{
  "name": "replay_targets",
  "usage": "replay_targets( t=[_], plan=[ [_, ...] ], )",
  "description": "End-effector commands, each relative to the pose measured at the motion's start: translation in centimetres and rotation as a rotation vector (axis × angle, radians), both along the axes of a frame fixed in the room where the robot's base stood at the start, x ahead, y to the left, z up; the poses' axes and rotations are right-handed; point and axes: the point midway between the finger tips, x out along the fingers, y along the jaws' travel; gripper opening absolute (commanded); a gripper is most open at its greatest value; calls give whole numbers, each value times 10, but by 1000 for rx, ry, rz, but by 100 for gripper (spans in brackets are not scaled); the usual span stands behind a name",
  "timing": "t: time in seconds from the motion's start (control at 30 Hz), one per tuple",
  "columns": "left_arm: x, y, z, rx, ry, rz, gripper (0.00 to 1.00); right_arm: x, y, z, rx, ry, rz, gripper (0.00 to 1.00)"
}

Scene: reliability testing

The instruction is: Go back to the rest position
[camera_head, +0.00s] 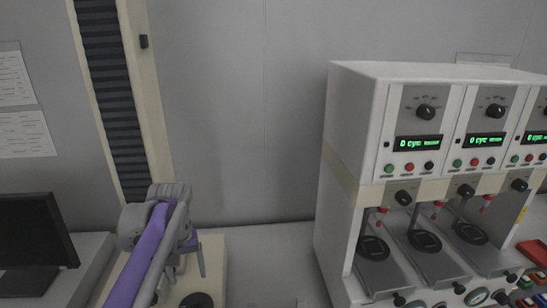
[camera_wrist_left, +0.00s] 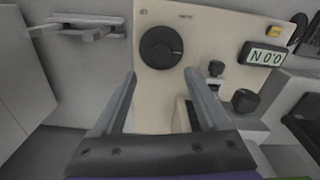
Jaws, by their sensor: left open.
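My left gripper (camera_head: 188,262) is at the lower left of the head view, in front of a cream machine with a tall column (camera_head: 112,90). In the left wrist view the same gripper (camera_wrist_left: 159,75) has its two fingers apart with nothing between them. Beyond the fingertips is a cream panel (camera_wrist_left: 215,50) with a round black knob (camera_wrist_left: 161,47). I cannot tell how near the fingertips are to it. My right gripper is in neither view.
A white test machine (camera_head: 345,130) with several green displays stands at the right. A black monitor (camera_head: 35,240) is at the far left. A small display (camera_wrist_left: 264,56) shows in the wrist view. Bare grey wall (camera_head: 240,120) lies between the column and the white machine.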

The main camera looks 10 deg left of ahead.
Motion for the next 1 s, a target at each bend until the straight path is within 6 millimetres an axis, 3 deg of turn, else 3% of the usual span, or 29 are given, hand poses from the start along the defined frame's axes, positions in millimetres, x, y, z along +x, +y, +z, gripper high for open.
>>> replay_targets(
  t=[0.27, 0.5, 0.6, 0.8, 1.0],
  plan=[
    [-77, -46, -25, 34, -163, -163, 76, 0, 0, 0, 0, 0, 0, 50],
    [-156, -79, -76, 73, -329, -321, 76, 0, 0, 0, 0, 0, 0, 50],
    [-180, -86, -97, 87, -382, -369, 76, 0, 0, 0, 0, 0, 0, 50],
    [-205, -93, -121, 101, -440, -420, 76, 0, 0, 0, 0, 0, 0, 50],
    [-206, -94, -123, 102, -447, -425, 76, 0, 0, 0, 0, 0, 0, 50]
  ],
)
